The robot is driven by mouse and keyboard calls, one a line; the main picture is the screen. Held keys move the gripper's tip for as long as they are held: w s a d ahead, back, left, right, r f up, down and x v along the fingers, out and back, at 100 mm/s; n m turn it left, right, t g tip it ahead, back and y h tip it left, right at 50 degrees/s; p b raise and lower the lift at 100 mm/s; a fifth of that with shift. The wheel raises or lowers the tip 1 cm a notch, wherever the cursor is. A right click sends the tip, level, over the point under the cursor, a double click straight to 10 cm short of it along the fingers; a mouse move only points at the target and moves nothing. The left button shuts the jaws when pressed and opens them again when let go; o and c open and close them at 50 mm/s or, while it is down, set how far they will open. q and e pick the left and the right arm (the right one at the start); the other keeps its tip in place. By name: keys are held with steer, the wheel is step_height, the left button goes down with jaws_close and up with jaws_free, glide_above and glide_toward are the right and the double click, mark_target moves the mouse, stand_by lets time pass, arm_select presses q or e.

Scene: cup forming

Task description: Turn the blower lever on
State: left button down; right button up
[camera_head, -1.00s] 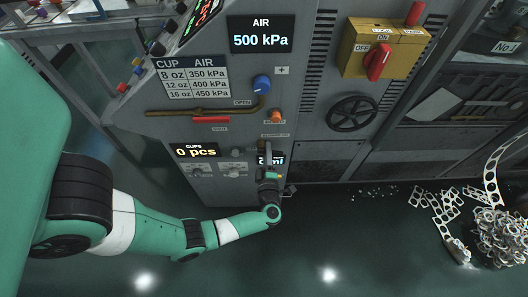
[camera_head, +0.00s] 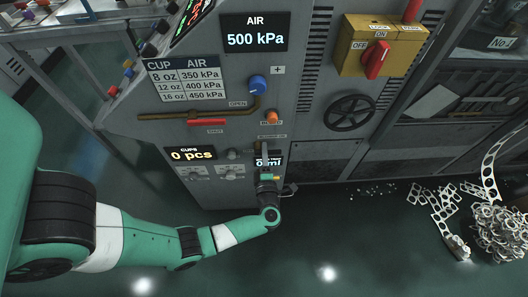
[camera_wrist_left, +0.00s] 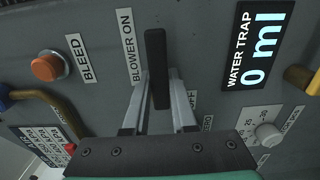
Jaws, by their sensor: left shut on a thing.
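The blower lever shows as a black handle (camera_wrist_left: 157,60) in the left wrist view, between the "BLOWER ON" label on its left and a partly hidden "OFF" label at lower right. My left gripper (camera_wrist_left: 160,95) has its two grey fingers on either side of the handle and is shut on it. The lever's base is hidden behind the gripper. My right gripper is not in view.
The water trap display (camera_wrist_left: 255,45) reads 0 ml, close to the right of the lever. An orange bleed button (camera_wrist_left: 48,66) and a grey knob (camera_wrist_left: 268,135) stick out nearby. A blue knob (camera_head: 257,85) and a black handwheel (camera_head: 349,113) sit higher on the panel.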

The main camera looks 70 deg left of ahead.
arm_select(q)
steer(key=c, duration=0.7)
jaws_free()
steer(key=shift+d, duration=0.15)
steer(key=p+v, duration=0.2)
steer(key=v, duration=0.9)
steer(key=shift+s+d, duration=0.1)
steer(key=shift+d, duration=0.1)
steer(key=shift+r+p, duration=0.1)
steer(key=shift+p, duration=0.2)
